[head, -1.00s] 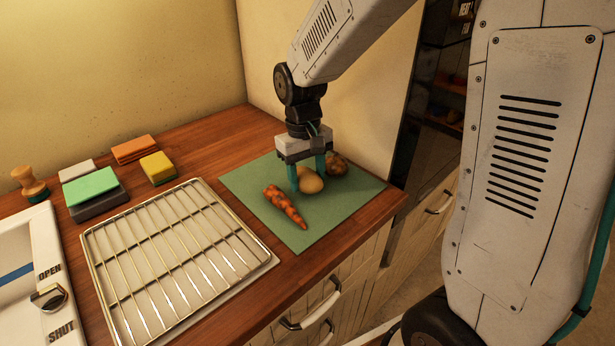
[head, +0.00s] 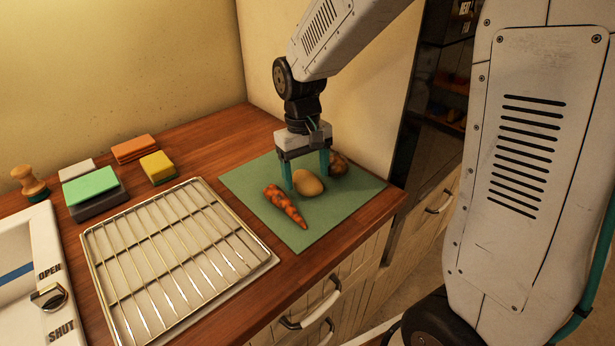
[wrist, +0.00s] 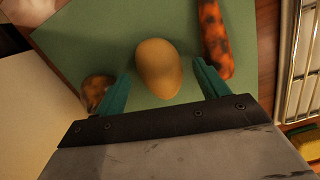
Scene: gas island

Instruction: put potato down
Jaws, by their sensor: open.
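The potato (head: 308,183) is a smooth tan oval lying on a green mat (head: 243,184). My gripper (head: 308,181) is open above the mat, with its teal fingers on either side of the potato. In the wrist view the potato (wrist: 159,68) lies between and just beyond the fingertips (wrist: 162,76), with a gap on both sides. An orange carrot with dark patches (head: 286,206) lies left of the potato. A brown, dark-spotted round vegetable (head: 338,162) sits behind it, partly hidden by a finger.
A wire rack (head: 178,268) lies left of the mat. Sponges, including a green one (head: 91,187) and a yellow one (head: 157,166), and a wooden-handled brush (head: 29,182) stand farther left. A wall is behind the mat; the counter edge is at right. The mat's front is clear.

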